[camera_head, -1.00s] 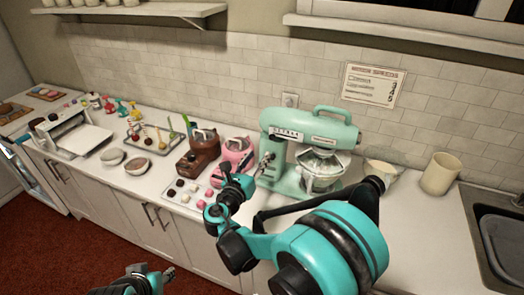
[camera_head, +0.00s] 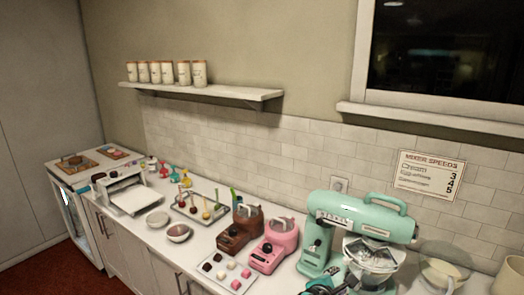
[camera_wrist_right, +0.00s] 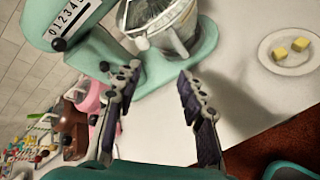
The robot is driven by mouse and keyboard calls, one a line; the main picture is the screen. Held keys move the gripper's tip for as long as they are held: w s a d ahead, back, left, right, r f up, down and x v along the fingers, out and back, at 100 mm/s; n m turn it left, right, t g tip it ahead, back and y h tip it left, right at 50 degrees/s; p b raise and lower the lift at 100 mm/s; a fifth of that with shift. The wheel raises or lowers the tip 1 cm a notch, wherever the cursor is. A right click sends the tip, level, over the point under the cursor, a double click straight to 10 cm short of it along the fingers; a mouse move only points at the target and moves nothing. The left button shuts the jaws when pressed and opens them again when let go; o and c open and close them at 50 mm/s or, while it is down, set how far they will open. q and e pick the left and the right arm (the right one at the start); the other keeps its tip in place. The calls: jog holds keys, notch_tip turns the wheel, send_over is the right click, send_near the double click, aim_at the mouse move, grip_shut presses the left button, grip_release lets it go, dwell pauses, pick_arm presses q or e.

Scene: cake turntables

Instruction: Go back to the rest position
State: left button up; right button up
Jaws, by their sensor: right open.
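My right gripper (camera_head: 332,284) shows at the bottom edge of the head view, in front of the base of the mint stand mixer (camera_head: 352,216). In the right wrist view its two dark fingers (camera_wrist_right: 159,76) are spread apart with nothing between them. The mixer's mint body (camera_wrist_right: 180,70) and metal bowl (camera_wrist_right: 165,22) lie beyond the fingertips there. I cannot tell whether the gripper touches the mixer. Most of my right arm is below the head view. My left gripper is not in view.
A pink machine (camera_head: 275,246) and a brown machine (camera_head: 240,229) stand left of the mixer, behind a tray of small sweets (camera_head: 228,274). A plate with yellow cubes (camera_wrist_right: 285,50) shows in the right wrist view. A shelf with canisters (camera_head: 203,90) hangs above.

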jog(key=s+a+f+m+g+y+b, duration=0.1)
jog(key=s+f+m+y, duration=0.2)
jog(key=s+m, duration=0.6)
jog(key=s+a+f+m+g+y+b, duration=0.1)
jog(key=s+f+m+y, duration=0.3)
jog(key=s+m, duration=0.5)
jog(key=shift+a+f+m+g+b, duration=0.3)
jog(key=shift+a+f+m+b, duration=0.3)
jog(key=shift+f, duration=0.3)
jog(key=shift+s, duration=0.1)
dwell(0.8)
